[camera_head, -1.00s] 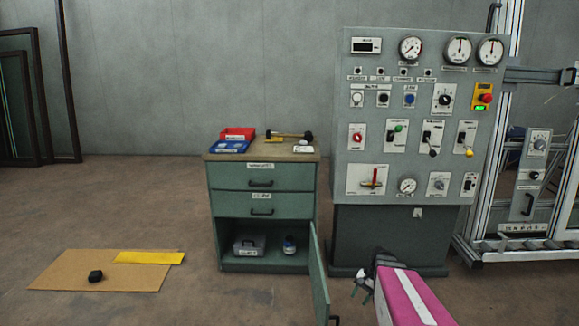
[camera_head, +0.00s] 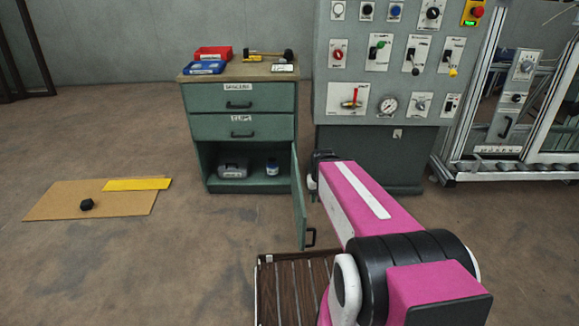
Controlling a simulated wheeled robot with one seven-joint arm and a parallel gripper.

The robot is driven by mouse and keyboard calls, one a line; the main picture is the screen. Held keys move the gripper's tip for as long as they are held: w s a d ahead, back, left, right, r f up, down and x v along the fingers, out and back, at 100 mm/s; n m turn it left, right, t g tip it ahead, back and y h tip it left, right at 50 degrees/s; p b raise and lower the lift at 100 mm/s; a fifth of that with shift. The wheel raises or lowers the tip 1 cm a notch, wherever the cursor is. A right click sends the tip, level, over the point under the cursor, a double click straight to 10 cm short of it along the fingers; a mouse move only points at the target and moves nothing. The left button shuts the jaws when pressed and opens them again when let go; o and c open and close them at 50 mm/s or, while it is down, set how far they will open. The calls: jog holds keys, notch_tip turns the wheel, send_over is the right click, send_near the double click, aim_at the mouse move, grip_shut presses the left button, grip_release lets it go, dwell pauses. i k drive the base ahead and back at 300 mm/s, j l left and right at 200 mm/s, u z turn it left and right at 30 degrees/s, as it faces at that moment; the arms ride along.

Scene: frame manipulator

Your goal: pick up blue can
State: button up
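The blue can (camera_head: 272,167), small and blue and white, stands upright inside the open lower compartment of the green cabinet (camera_head: 247,128). It is right of a grey case (camera_head: 233,168) and apart from it. The cabinet door (camera_head: 299,198) is swung open toward me on the right side. My gripper (camera_head: 323,157) shows only as a dark end beyond my pink arm, to the right of the door and the can. Its fingers are mostly hidden, so I cannot tell whether it is open.
A red bin (camera_head: 213,53), a blue bin (camera_head: 205,68) and a hammer (camera_head: 275,55) lie on the cabinet top. A control panel (camera_head: 385,60) stands right of the cabinet. Cardboard (camera_head: 90,205) with a yellow sheet (camera_head: 137,184) and a black object (camera_head: 87,204) lies on the floor left.

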aim_at(273, 164)
jog(key=i+l+u, duration=0.1)
jog(key=l+u, duration=0.3)
jog(key=l, duration=0.4)
jog(key=l+u, duration=0.4)
jog(key=l, duration=0.35)
jog(key=k, duration=0.45)
jog(key=k+u, duration=0.1)
jog(key=u, duration=0.65)
jog(key=k+j+u, duration=0.1)
jog(key=u, duration=0.3)
jog(key=i+j+u, duration=0.2)
jog(key=i+u, duration=0.65)
jog(key=i+z, duration=0.35)
jog(key=i, duration=0.2)
jog(key=i+j+z, duration=0.1)
jog(key=i+z, duration=0.25)
jog(key=i, duration=0.15)
jog(key=i+j+z, duration=0.35)
jog(key=i, duration=0.2)
jog(key=i+l+z, duration=0.2)
jog(key=z, duration=0.3)
jog(key=i+z, duration=0.35)
jog(key=z, duration=0.15)
jog(key=i+z, duration=0.3)
jog(key=z, duration=0.2)
jog(key=i+j+z, duration=0.15)
jog(key=i+z, duration=0.15)
jog(key=z, duration=0.2)
